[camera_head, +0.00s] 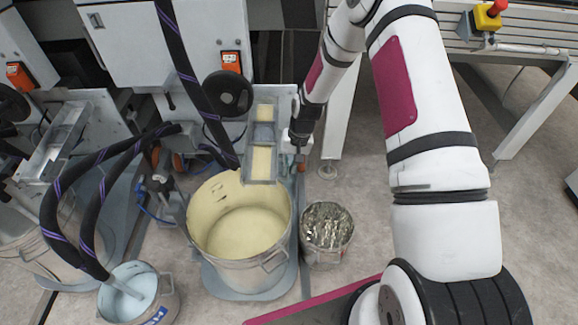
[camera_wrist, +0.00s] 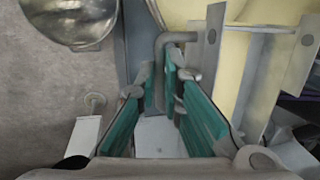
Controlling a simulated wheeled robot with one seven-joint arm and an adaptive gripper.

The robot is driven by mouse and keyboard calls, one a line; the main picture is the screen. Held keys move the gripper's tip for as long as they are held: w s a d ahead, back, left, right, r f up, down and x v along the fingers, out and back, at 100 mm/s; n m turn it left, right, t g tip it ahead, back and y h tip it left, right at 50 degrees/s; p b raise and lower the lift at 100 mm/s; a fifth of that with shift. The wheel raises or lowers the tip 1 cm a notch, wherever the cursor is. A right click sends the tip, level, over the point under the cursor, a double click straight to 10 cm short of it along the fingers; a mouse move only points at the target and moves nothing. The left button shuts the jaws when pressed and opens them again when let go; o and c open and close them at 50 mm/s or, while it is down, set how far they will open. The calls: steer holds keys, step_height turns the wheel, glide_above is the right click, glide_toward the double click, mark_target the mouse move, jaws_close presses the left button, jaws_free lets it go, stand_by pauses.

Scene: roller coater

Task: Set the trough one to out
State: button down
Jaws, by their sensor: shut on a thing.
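The trough (camera_head: 247,160) is a narrow metal channel with pale yellow inside, above the back of a large yellow-lined bucket (camera_head: 268,265). Its metal side plates (camera_wrist: 262,75) show at the right of the wrist view. My gripper (camera_head: 299,160) is at the right side of the trough, pointing down. In the wrist view its teal-padded fingers (camera_wrist: 158,75) are shut on a grey bent metal handle (camera_wrist: 172,38) beside the trough. The exact grip contact is partly hidden by the fingers.
A metal bin with shiny scraps (camera_head: 327,230) stands right of the bucket. A small pale-blue bucket (camera_head: 137,295) with hoses is at front left. A second machine with a trough (camera_head: 60,140) stands left. A black handwheel (camera_head: 227,93) is behind the bucket.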

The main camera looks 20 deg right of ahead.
steer(key=w+d+n+b, duration=0.1)
steer(key=w+d+n, duration=0.1)
steer(key=d, duration=0.6)
steer(key=w+d+n+g+b, duration=0.1)
steer(key=d+n, duration=0.3)
steer(key=d, duration=0.5)
steer(key=shift+w+d+b, duration=0.2)
steer(key=shift+w+b, duration=0.4)
steer(key=shift+b, duration=0.15)
steer(key=shift+w+d, duration=0.1)
steer(key=shift+d, duration=0.1)
steer(key=c, duration=1.7)
jaws_free()
steer(key=shift+a, duration=0.1)
steer(key=r, duration=0.4)
steer(key=d+r, duration=0.1)
steer(key=r, duration=0.3)
steer(key=d+r, duration=0.1)
steer(key=r, duration=0.2)
steer(key=shift+w+d+r, duration=0.15)
steer(key=shift+w+r, duration=0.1)
steer(key=shift+r, duration=0.15)
